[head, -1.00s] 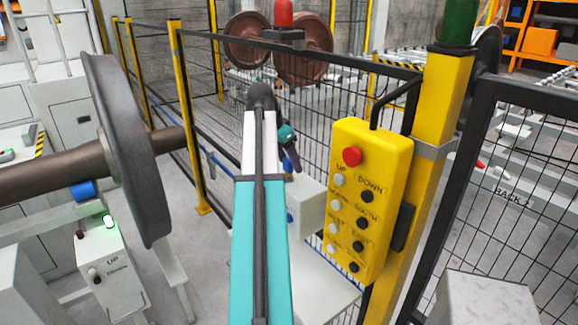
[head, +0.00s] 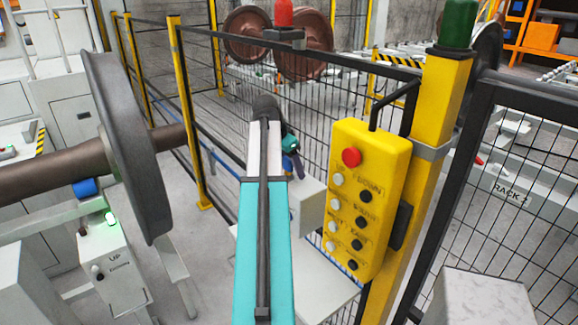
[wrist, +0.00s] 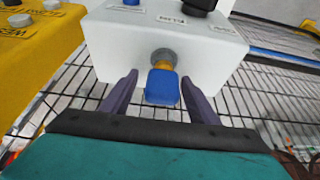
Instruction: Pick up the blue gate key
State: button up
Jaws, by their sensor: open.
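The blue gate key (wrist: 162,87) sticks out of a round grey lock on the front of a white box (wrist: 165,38) in the wrist view. A yellowish part shows between its blue head and the lock. My gripper (wrist: 161,84) is open, with one purple finger on each side of the key and a visible gap to both. In the head view my gripper (head: 294,164) is small and partly hidden behind my arm, beside the white box (head: 306,208). The key cannot be made out in the head view.
A yellow pendant (head: 369,195) with several buttons hangs on the yellow post (head: 437,110) to the right. Black mesh fence (head: 317,135) stands behind the box. A large wheelset (head: 125,150) is at the left. A white table surface (head: 325,285) lies below the box.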

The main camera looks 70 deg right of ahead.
jog(key=c, duration=1.1)
jog(key=shift+r, duration=0.1)
jog(key=shift+c, duration=0.2)
jog(key=shift+r+b, duration=0.95)
jog(key=shift+r, duration=0.65)
jog(key=s+a+r+b, duration=0.1)
jog(key=s+a+b, duration=0.1)
jog(key=a, duration=0.5)
jog(key=s+a+b, duration=0.2)
jog(key=a, duration=0.6)
jog(key=shift+a+r, duration=0.25)
jog(key=shift+r, duration=0.1)
jog(key=shift+w, duration=0.15)
